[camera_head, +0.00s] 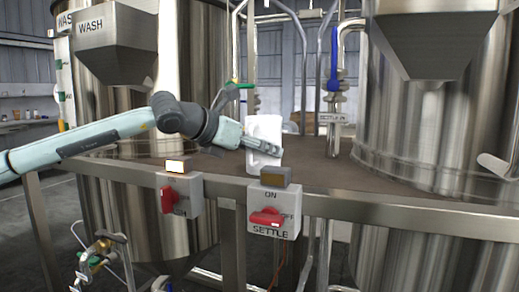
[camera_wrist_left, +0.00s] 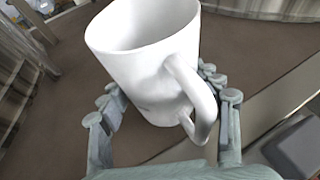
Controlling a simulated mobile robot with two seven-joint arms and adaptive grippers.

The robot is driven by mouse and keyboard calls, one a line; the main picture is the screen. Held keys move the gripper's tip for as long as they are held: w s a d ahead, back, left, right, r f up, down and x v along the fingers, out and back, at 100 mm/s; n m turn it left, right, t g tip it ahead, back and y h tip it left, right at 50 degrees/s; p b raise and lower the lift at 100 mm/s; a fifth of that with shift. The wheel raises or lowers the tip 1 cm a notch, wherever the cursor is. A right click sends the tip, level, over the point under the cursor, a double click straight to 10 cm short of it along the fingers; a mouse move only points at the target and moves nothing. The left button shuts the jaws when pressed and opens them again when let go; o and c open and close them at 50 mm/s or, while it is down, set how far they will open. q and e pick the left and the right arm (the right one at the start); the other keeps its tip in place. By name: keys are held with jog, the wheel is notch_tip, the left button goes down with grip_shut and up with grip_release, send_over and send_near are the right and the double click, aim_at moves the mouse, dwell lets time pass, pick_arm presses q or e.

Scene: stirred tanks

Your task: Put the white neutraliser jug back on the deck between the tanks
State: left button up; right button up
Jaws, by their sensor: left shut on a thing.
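The white neutraliser jug (camera_head: 264,138) is at the middle of the head view, over the brown deck (camera_head: 320,177) between the two steel tanks. My left gripper (camera_head: 268,150) reaches in from the left and is shut on the jug. In the left wrist view the jug (camera_wrist_left: 150,62) sits between the two fingers (camera_wrist_left: 165,115), upright or slightly tilted, with its handle towards the camera. Its open top looks empty. I cannot tell whether its base touches the deck. My right gripper is not in view.
The wash tank (camera_head: 105,130) stands left and another tank (camera_head: 430,110) right. A steel rail (camera_head: 350,208) runs along the deck's front, carrying two switch boxes with red knobs (camera_head: 268,217). Pipes and a blue-handled valve (camera_head: 333,72) stand behind. Bare deck lies right of the jug.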

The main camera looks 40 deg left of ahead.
pick_arm(q)
jog(key=o, duration=1.5)
jog(key=shift+o, duration=0.6)
jog(key=shift+r, duration=0.1)
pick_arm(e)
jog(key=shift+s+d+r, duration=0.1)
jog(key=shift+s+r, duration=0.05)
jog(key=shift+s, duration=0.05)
pick_arm(q)
jog(key=shift+v, duration=1)
jog(key=b+v, duration=0.1)
jog(key=v, duration=0.9)
jog(key=shift+b, duration=0.3)
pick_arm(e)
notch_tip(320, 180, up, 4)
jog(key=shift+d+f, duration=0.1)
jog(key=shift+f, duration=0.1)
